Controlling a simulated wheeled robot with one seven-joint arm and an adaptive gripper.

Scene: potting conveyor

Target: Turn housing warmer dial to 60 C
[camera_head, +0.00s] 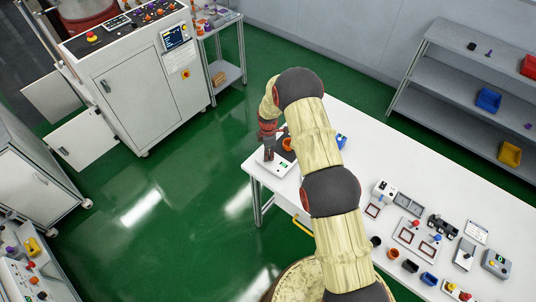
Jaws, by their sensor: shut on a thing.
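The housing warmer (263,169) is a low white box with a dark top plate and a small green display, at the left end of the white table. An orange round part (287,144) is on its dark plate. My gripper (268,156) points down at the front left of the warmer, its fingers shut on the warmer's dial. The dial is hidden by the fingers at this size, so its pointer and the display's number cannot be read.
The white table (400,165) runs right, with a blue part (341,141) near the warmer and several devices, trays and small cups along its front. A grey shelf (475,80) with bins stands behind. A white control cabinet (135,75) stands at left. Green floor is free between.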

